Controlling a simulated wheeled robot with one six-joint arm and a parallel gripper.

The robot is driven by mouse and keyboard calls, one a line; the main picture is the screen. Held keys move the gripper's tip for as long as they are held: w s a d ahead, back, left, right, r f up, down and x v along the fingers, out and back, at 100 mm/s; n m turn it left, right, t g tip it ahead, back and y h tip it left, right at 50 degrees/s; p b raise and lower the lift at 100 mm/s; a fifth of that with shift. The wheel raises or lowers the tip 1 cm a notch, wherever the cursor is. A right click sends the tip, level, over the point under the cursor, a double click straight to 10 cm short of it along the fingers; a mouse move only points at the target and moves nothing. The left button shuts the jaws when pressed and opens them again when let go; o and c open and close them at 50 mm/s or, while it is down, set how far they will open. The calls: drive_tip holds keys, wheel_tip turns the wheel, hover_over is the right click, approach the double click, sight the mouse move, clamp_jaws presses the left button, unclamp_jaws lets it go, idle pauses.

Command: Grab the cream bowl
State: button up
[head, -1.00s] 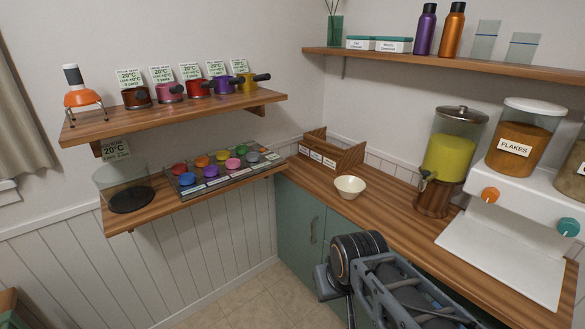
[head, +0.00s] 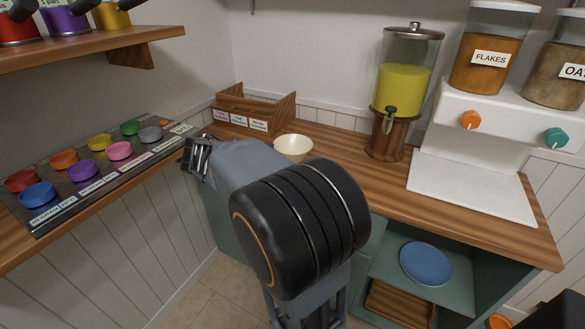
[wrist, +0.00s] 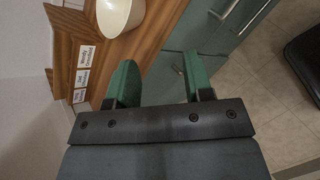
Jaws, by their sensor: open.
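The cream bowl (head: 293,147) stands upright on the wooden counter, in front of the wooden rack, in the head view. In the wrist view the bowl (wrist: 121,12) is cut off by the top edge, above and beyond the left finger. My gripper (wrist: 160,82) is open and empty in the wrist view, its two green fingers apart. In the head view my gripper (head: 197,155) is at the counter's left end, left of the bowl and not touching it. My arm covers part of the counter's front edge.
A labelled wooden rack (head: 253,110) stands behind the bowl. A yellow drink dispenser (head: 400,90) is to the right. A shelf tray of colored lids (head: 95,165) is close to my gripper's left. The counter (head: 355,160) is clear between bowl and dispenser.

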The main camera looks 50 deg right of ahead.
sight(282, 153)
drive_tip(key=w+d+f+h, duration=0.1)
drive_tip(key=d, duration=0.3)
drive_tip(key=d+f+n+h+b, duration=0.1)
drive_tip(key=d, duration=0.2)
drive_tip(key=w+d+f+n+h+b, duration=0.1)
drive_tip(key=d, duration=0.3)
drive_tip(key=shift+w+d+f+g, duration=0.15)
drive_tip(key=shift+w+d+g, duration=0.15)
drive_tip(key=shift+d, duration=0.05)
drive_tip(key=shift+n, duration=0.3)
drive_tip(key=shift+s+b+x, duration=0.15)
drive_tip(key=shift+b+x, duration=0.15)
drive_tip(key=shift+x, duration=1.3)
drive_tip(key=shift+s+b+x, duration=0.1)
drive_tip(key=shift+b+x, duration=0.2)
drive_tip(key=shift+x, duration=1.35)
drive_tip(key=shift+f, duration=0.1)
clamp_jaws()
